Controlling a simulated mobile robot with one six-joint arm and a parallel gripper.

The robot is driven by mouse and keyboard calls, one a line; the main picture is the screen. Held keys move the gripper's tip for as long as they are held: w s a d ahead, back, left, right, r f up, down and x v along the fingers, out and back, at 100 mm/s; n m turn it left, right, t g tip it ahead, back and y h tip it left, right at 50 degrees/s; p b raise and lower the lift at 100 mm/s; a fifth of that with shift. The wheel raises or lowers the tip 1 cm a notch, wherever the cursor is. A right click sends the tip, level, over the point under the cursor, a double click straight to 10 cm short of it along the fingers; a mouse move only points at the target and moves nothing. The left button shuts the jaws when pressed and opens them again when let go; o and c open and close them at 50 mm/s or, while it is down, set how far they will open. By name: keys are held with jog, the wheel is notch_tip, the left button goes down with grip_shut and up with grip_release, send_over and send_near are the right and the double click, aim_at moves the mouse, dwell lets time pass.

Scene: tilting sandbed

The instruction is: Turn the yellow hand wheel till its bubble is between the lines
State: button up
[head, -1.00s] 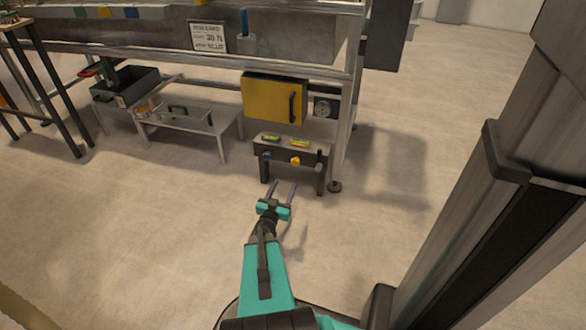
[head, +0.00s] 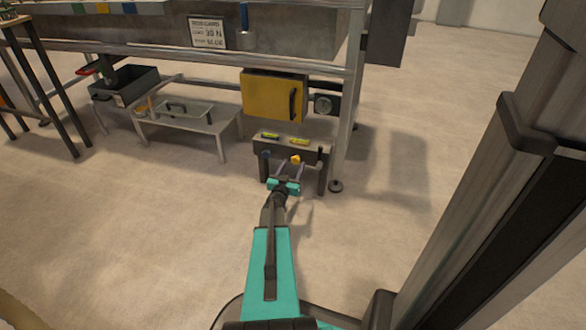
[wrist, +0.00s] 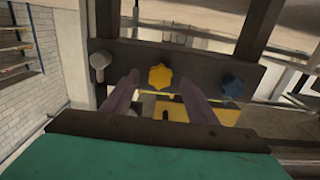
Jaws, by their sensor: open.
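The yellow hand wheel (head: 295,159) is on the front of a low dark stand (head: 286,149). In the wrist view the yellow wheel (wrist: 160,77) lies between my finger ends. My gripper (head: 288,171) is open, its two purple fingers pointing at the stand, one on each side of the wheel. I see no contact with the wheel. Two yellow-green level vials, a left one (head: 270,136) and a right one (head: 300,141), sit on top of the stand. Their bubbles and lines are too small to read.
A blue wheel (head: 266,154) is left of the yellow one, and on its right in the wrist view (wrist: 233,86). A grey knob (wrist: 99,62) is on the other side. A yellow cabinet (head: 273,97) hangs behind the stand. The floor in front is clear.

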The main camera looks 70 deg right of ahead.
jog(key=shift+d, duration=0.65)
jog(key=c, duration=1.1)
jog(key=shift+a, duration=0.25)
jog(key=shift+d+r, duration=0.1)
jog(key=shift+d, duration=0.2)
